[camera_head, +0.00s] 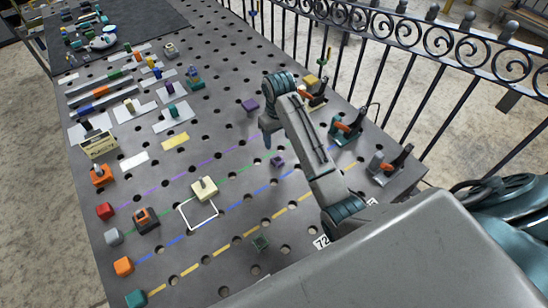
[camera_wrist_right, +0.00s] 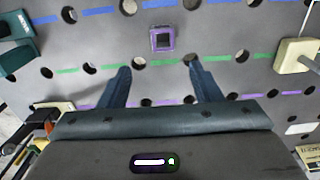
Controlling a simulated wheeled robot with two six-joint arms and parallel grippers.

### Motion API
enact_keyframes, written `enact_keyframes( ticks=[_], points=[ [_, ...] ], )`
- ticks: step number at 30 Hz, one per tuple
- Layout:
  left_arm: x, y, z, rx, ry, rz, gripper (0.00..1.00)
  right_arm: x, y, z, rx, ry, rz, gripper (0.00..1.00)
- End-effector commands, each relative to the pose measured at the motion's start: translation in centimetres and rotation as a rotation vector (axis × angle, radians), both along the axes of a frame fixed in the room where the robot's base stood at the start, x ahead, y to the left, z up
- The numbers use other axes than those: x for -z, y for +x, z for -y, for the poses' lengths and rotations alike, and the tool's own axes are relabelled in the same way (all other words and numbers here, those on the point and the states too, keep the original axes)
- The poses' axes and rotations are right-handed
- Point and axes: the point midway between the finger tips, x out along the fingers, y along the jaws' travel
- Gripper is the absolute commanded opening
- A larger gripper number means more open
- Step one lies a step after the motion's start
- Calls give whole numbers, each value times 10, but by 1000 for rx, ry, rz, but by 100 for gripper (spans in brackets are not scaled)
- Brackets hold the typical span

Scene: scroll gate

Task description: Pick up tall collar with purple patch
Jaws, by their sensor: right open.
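A small purple-rimmed square collar (camera_wrist_right: 162,40) with a dark opening stands on the perforated table in the right wrist view, between the blue and green lines. It also shows in the head view (camera_head: 277,160), near the middle of the table. My right gripper (camera_wrist_right: 160,72) is open and empty, with its two dark fingers apart. The collar lies beyond the fingertips, roughly centred between them and not touching. In the head view the right gripper (camera_head: 267,140) is seen from above, mostly hidden by its own wrist. My left gripper is not in view.
A cream block with a post (camera_head: 204,188) sits left of the collar. Toggle clamps (camera_head: 347,128) stand to the right, before a black railing (camera_head: 440,60). Table around the collar is clear.

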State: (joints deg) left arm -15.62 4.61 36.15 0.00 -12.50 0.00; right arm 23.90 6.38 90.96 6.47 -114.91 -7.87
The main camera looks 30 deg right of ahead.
Motion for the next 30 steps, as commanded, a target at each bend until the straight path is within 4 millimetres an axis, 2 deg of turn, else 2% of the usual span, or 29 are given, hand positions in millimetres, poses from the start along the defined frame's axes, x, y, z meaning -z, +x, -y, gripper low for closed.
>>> enact_keyframes(
  ticks=[1,3,4,6,8,11,15,18,21,24,30],
  points=[
    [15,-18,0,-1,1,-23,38,15,0,0,0,0,-1,58],
    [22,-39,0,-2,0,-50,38,23,0,0,0,0,-1,58],
    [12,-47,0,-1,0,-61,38,22,-1,0,0,0,-4,58],
    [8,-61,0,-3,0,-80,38,31,-1,0,1,0,-5,58],
    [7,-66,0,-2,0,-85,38,37,-1,0,1,0,-2,58],
    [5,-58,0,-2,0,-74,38,42,0,-1,1,0,-1,58],
    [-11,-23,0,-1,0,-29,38,55,-1,-3,1,-1,-5,58],
    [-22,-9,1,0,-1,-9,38,69,0,-5,1,0,-5,58],
    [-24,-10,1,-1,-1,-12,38,85,1,-5,1,1,-3,58],
    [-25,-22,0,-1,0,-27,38,93,1,-5,0,0,-1,58],
    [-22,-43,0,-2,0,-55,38,95,1,-5,0,-1,1,58]
  ],
)
